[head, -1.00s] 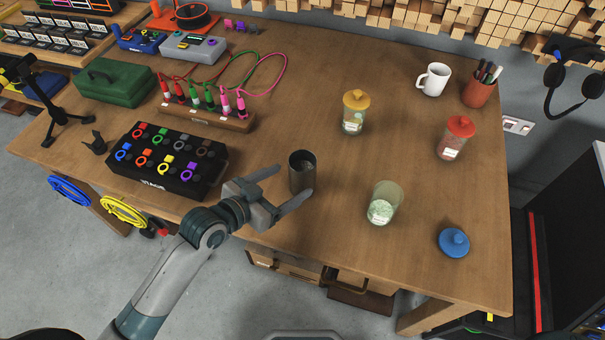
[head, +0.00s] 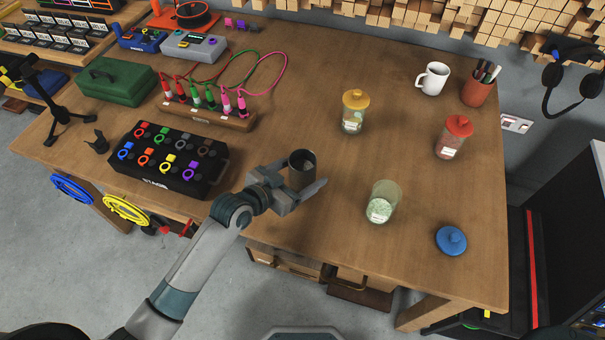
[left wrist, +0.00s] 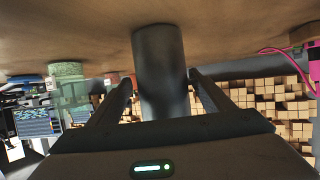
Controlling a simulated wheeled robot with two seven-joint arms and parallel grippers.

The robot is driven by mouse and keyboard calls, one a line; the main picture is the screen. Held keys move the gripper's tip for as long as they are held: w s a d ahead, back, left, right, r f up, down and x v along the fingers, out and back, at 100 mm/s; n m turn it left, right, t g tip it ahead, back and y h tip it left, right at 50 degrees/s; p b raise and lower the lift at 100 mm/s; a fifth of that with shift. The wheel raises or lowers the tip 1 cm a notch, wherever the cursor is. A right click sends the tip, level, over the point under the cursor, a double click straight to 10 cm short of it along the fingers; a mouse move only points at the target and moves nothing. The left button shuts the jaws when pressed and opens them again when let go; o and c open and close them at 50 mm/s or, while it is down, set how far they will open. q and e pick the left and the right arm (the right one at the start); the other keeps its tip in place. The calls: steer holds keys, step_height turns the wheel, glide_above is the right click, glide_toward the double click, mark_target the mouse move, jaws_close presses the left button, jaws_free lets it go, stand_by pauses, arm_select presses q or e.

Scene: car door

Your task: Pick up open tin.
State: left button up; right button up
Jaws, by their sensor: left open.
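The open tin (head: 301,165) is a dark grey, lidless cylinder standing upright near the middle of the wooden table's front part. My left gripper (head: 298,178) is open, low over the table, with its fingers on either side of the tin. In the left wrist view, which is upside down, the tin (left wrist: 161,65) stands between the two spread fingers (left wrist: 160,90). A gap shows at least on the finger sides there, and I cannot tell whether either finger touches it. The lower part of the tin is partly hidden by the gripper in the head view. My right gripper is not in view.
An open glass jar (head: 383,202) stands to the right, with a blue lid (head: 451,241) beyond it. A yellow-lidded jar (head: 354,112) and a red-lidded jar (head: 454,137) stand farther back. A black knob box (head: 168,160) lies to the left. The wooden table (head: 330,235) is clear around the tin.

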mark_target(310, 167)
arm_select(q)
steer(key=shift+p+x, duration=0.55)
steer(key=shift+x, duration=1.6)
steer(key=shift+w+a, duration=0.15)
steer(key=shift+a, duration=0.05)
steer(key=shift+r, duration=0.1)
steer(key=c, duration=1.4)
